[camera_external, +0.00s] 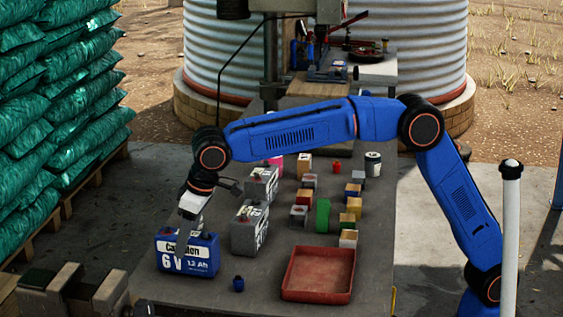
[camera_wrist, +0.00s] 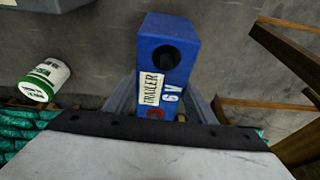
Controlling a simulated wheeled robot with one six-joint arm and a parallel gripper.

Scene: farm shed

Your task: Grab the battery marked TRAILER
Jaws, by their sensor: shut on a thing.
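In the wrist view the blue battery (camera_wrist: 165,42) carries a pale label reading TRAILER and sits between the two fingers of my gripper (camera_wrist: 160,105). The fingers are shut on it. A black terminal cap and part of a red one show on its top. I cannot tell whether its underside touches the bench.
Two grey batteries (camera_external: 249,230) (camera_external: 262,185) stand close to the right and behind. A red tray (camera_external: 318,290) lies at the front right, with several small coloured blocks behind it. A vise (camera_external: 75,292) is at front left. Stacked green bags (camera_external: 50,110) stand left.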

